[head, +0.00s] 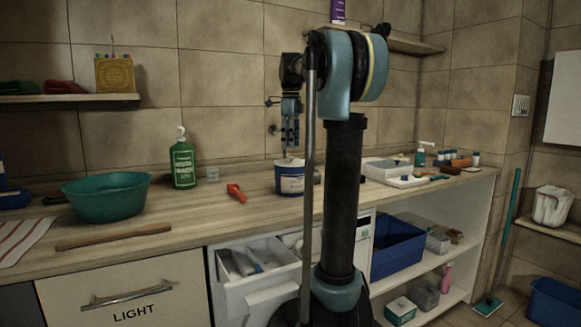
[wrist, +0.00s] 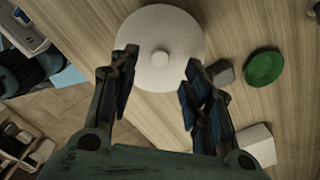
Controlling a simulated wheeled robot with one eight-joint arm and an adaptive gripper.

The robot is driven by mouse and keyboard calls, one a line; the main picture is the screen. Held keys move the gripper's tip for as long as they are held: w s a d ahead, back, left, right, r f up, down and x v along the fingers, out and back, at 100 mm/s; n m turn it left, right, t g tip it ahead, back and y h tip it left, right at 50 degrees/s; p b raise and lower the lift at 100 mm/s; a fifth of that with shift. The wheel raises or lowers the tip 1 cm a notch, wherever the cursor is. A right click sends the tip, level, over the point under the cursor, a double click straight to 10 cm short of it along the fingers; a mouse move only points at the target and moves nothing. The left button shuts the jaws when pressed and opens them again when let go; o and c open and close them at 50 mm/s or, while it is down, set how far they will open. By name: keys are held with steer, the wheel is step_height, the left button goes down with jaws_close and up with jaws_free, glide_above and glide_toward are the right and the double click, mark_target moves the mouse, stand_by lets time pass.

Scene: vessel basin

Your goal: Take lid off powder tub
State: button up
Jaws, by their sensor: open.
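The powder tub (head: 290,182), blue with white, stands upright on the wooden counter behind my arm's column. Its pale round lid (wrist: 172,28) with a small central knob (wrist: 160,58) is seen from above in the wrist view and sits on the tub. My gripper (head: 290,152) points down just above the tub. In the wrist view my gripper (wrist: 160,62) is open, its fingertips on either side of the knob, with nothing held. I cannot tell whether the fingers touch the lid.
A red-orange tool (head: 236,193), a clear glass (head: 212,174) and a green bottle (head: 183,165) stand left of the tub. An open drawer (head: 255,262) juts out below.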

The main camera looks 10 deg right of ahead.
mark_target(291, 161)
steer(key=shift+d+f, duration=0.15)
steer(key=shift+f, duration=2.6)
steer(key=shift+c, duration=0.5)
steer(key=c, duration=0.8)
